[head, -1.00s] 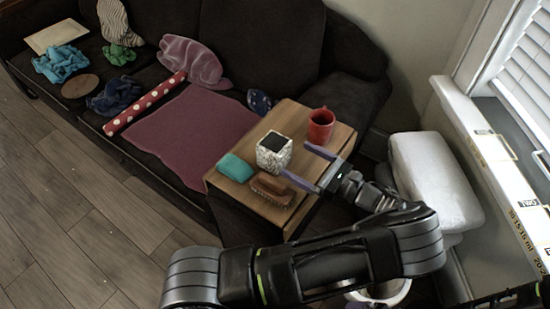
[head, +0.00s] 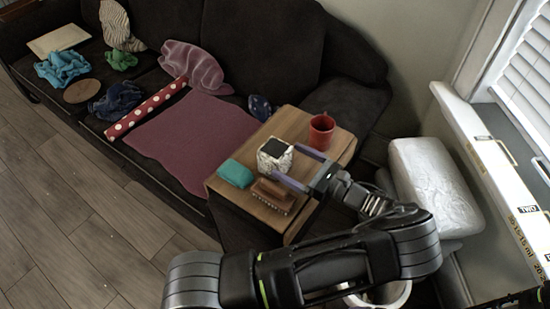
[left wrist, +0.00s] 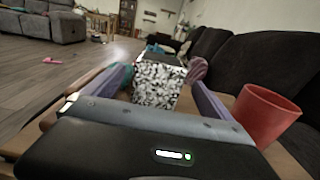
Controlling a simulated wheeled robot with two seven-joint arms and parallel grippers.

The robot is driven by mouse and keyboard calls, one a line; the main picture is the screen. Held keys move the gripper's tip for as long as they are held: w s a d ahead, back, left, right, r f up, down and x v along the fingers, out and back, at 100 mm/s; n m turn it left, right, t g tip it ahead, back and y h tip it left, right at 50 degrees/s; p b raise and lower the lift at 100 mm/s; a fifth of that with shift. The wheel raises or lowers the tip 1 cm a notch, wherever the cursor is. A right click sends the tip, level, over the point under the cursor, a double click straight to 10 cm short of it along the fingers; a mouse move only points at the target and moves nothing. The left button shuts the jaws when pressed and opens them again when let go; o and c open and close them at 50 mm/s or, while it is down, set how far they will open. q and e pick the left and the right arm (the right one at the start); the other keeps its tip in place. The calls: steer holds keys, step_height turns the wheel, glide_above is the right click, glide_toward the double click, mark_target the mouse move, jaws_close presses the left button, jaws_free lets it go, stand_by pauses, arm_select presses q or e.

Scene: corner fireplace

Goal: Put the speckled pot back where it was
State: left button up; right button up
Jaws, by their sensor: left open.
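The speckled pot (head: 267,164), a white and black square pot with a dark top, stands upright on the wooden board (head: 232,190) on the sofa's arm. My left gripper (head: 286,162) is open, with its two purple fingers pointing at the pot from the right. The fingertips are at the pot's near side. In the left wrist view the pot (left wrist: 157,86) shows between the open fingers (left wrist: 163,72), with a small gap visible on the right. Whether the fingers touch it I cannot tell. My right gripper is not in view.
A red mug (head: 321,132) stands behind the upper finger. A brown brush (head: 272,195) lies near the lower finger, and a teal item (head: 236,173) sits left of it. Cloths and a dotted red roll (head: 145,110) lie on the sofa. A white wrapped bundle (head: 432,180) stands right.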

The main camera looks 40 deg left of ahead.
arm_select(q)
steer(key=a, duration=0.4)
steer(key=shift+s+a+p, duration=0.1)
steer(key=shift+a+p, duration=0.15)
steer(key=shift+p, duration=0.05)
steer(key=shift+c, duration=0.6)
steer(key=c, duration=1.9)
step_height(320, 180, up, 10)
steer(key=shift+p, duration=0.35)
